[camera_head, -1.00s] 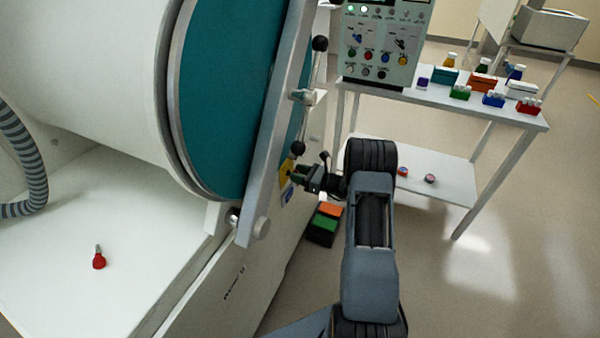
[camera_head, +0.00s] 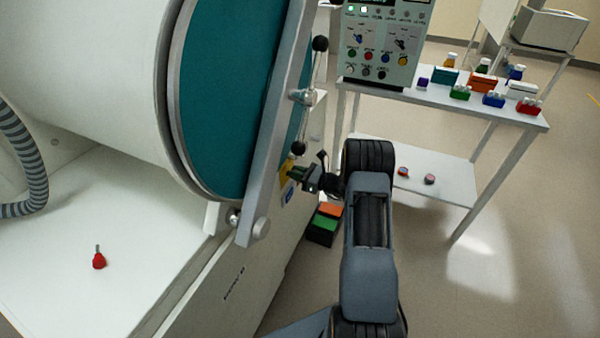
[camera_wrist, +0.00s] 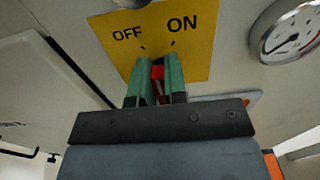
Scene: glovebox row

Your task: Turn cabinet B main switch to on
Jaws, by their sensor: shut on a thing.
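The main switch's yellow plate (camera_wrist: 200,30) carries the words OFF on the left and ON on the right, each with a short tick mark. In the wrist view my gripper (camera_wrist: 158,72) is at the plate's lower part, its green fingers shut on the red switch handle (camera_wrist: 158,73). Most of the handle is hidden between the fingers, so its exact angle is hard to read. In the head view my gripper (camera_head: 298,174) reaches left to the cabinet front, where the yellow plate (camera_head: 286,170) shows only in part.
A round gauge (camera_wrist: 290,32) sits right of the plate. The large teal door (camera_head: 225,100) and its bar with black knobs (camera_head: 312,95) stand close above my gripper. A table (camera_head: 440,95) with small coloured boxes is at the right. Orange and green boxes (camera_head: 324,224) lie below.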

